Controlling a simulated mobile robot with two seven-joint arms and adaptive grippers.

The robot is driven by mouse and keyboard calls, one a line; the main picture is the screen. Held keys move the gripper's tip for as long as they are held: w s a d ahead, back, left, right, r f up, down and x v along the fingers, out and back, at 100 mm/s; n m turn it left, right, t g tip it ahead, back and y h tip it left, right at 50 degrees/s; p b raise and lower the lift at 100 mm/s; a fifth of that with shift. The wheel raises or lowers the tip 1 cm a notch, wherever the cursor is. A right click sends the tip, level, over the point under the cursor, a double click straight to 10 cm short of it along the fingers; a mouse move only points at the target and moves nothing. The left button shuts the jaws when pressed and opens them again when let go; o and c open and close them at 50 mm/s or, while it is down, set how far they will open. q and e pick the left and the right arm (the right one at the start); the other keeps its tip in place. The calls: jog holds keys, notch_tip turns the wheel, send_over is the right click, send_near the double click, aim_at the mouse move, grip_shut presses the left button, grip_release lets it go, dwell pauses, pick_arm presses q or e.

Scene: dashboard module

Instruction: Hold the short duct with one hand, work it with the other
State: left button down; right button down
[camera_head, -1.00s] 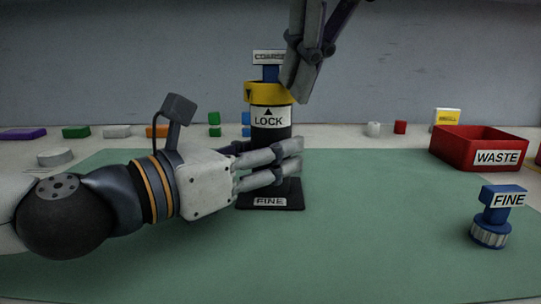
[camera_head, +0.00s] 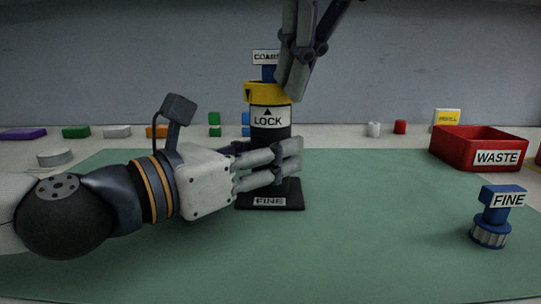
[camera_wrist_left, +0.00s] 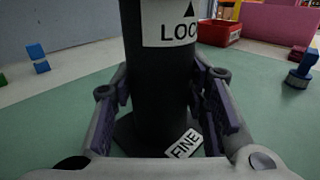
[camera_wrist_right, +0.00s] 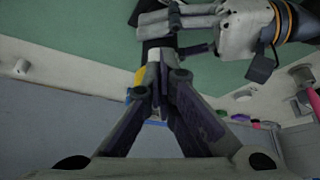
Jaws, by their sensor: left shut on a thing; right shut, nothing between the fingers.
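The short duct is an upright black cylinder (camera_head: 270,132) with a white LOCK label, a yellow collar (camera_head: 262,92) near its top and a black base plate (camera_head: 285,199) labelled FINE. A blue piece with a COARSE label (camera_head: 264,57) stands on top, partly hidden by my right gripper. My left gripper (camera_head: 296,160) is shut around the lower cylinder; the left wrist view shows a finger on each side of the duct (camera_wrist_left: 160,75). My right gripper (camera_head: 289,95) is shut and empty, pointing down at the collar's right side. Whether it touches the collar is unclear.
A blue FINE piece (camera_head: 491,218) with a ribbed grey foot stands at right on the green mat (camera_head: 390,240). A red WASTE bin (camera_head: 450,150) is behind it. Small coloured blocks line the back. The mat's front right is clear.

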pick_arm(q)
jog(key=shift+s, duration=0.1)
pick_arm(e)
jog(key=shift+a+f, duration=0.1)
jog(key=shift+a, duration=0.1)
jog(key=shift+s, duration=0.1)
notch_tip(320, 180, up, 6)
jog(key=shift+s+d, duration=0.25)
jog(key=shift+s, duration=0.1)
